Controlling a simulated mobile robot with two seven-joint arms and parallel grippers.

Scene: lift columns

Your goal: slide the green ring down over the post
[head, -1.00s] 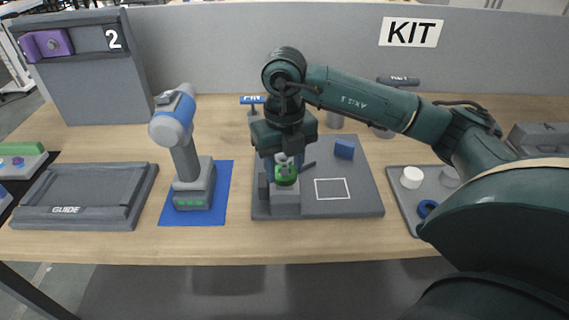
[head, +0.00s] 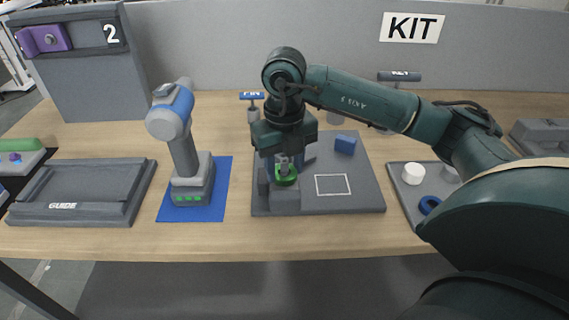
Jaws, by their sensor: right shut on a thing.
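The green ring (head: 286,180) is at the grey block (head: 285,198) near the front left of the grey work plate (head: 350,204). My right gripper (head: 286,163) points down from above and is shut on the green ring. The post is not clearly visible; the gripper and ring cover that spot, so I cannot tell how far the ring is around it. My left gripper is not in view.
A blue block (head: 345,144) and a white outlined square lie on the plate. A cordless drill (head: 178,130) stands on a blue mat (head: 222,190) to the left. A GUIDE tray (head: 75,212) is further left. A parts tray (head: 408,202) with white and blue pieces is at right.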

